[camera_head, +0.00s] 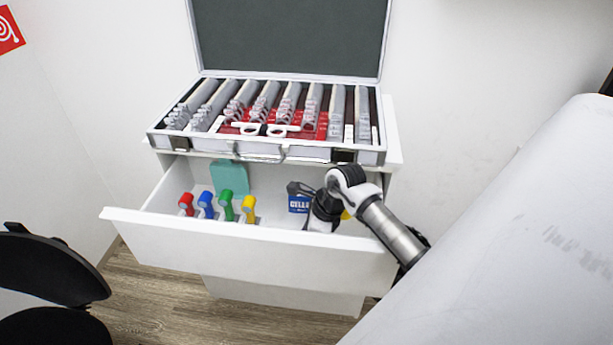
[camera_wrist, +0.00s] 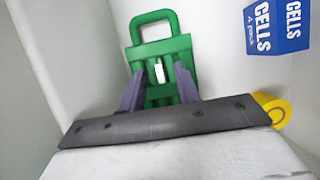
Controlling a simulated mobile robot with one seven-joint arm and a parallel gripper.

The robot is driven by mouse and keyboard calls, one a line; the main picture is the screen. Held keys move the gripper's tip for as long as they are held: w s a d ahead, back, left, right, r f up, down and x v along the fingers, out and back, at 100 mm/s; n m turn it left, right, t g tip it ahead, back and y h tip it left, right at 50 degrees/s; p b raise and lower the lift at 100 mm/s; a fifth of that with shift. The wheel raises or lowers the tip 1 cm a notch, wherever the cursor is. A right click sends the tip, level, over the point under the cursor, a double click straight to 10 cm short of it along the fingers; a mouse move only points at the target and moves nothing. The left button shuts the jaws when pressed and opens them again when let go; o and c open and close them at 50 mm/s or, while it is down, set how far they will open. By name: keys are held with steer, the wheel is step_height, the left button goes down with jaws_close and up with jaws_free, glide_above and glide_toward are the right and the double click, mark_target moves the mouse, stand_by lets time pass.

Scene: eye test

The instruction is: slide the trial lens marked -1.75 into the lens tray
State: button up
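The open lens case (camera_head: 265,151), which looks like the lens tray, stands on the cabinet with rows of lenses (camera_head: 265,97) in its slots. No marking is readable, so I cannot tell which lens is -1.75. My gripper (camera_head: 322,212) is low in the right part of the open drawer, beside the blue CELLS box (camera_head: 298,198). In the wrist view my gripper (camera_wrist: 160,80) has its two fingers apart, in front of a green item with a loop handle (camera_wrist: 155,17). A small white piece (camera_wrist: 159,72) shows between the fingertips. I see no lens held.
The drawer (camera_head: 245,245) holds red (camera_head: 186,204), blue (camera_head: 206,204), green (camera_head: 226,205) and yellow (camera_head: 249,208) handled items and a teal item (camera_head: 229,178). A yellow roll (camera_wrist: 275,108) lies right of my gripper. A black chair (camera_head: 45,270) stands left.

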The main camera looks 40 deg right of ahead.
steer(key=b+v, duration=0.2)
steer(key=v, duration=1.2)
steer(key=shift+a, duration=0.1)
